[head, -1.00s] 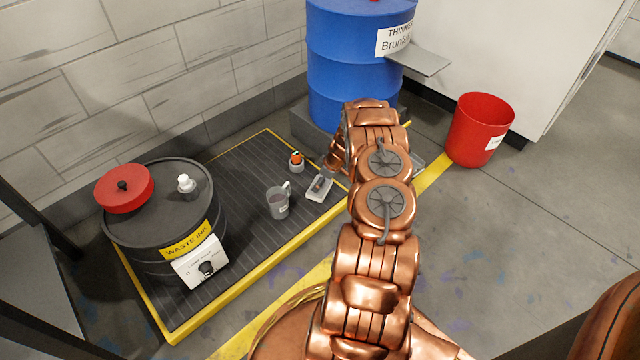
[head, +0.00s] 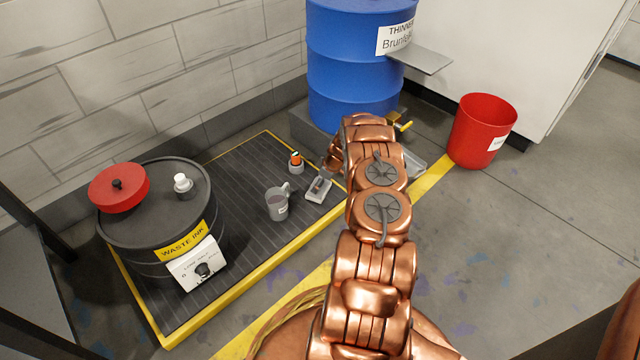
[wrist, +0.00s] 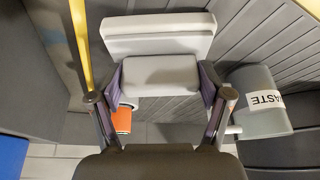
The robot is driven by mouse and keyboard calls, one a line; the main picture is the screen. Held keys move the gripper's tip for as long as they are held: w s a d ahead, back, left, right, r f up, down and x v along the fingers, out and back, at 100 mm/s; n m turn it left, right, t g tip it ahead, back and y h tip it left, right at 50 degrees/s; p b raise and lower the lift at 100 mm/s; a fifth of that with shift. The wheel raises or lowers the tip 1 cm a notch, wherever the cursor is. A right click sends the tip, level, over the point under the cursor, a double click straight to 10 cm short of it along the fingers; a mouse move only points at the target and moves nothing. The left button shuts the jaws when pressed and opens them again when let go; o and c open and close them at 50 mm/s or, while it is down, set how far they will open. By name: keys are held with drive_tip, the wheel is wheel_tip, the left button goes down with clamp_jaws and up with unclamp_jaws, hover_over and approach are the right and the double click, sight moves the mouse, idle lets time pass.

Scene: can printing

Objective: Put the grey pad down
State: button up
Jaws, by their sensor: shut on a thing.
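The grey pad (wrist: 160,76) is a pale block between the two purple-lined fingers of my gripper (wrist: 166,84) in the wrist view. A wider pale grey plate extends just beyond the block. In the head view the pad (head: 318,195) shows small and pale just above or on the dark ribbed mat (head: 240,165), left of my arm. Whether its underside touches the mat cannot be told. My gripper is shut on the pad and mostly hidden by my arm in the head view.
A grey mug (head: 277,206), labelled WASTE in the wrist view (wrist: 262,105), stands close by. An orange-topped pot (head: 296,164) is behind the pad. The waste ink drum (head: 155,215) stands left, the blue drum (head: 358,85) behind, a red bin (head: 482,130) right. Mat shows free room left.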

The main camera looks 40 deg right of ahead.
drive_tip(key=shift+f, duration=0.1)
drive_tip(key=o, duration=1.2)
drive_tip(key=shift+c, duration=0.2)
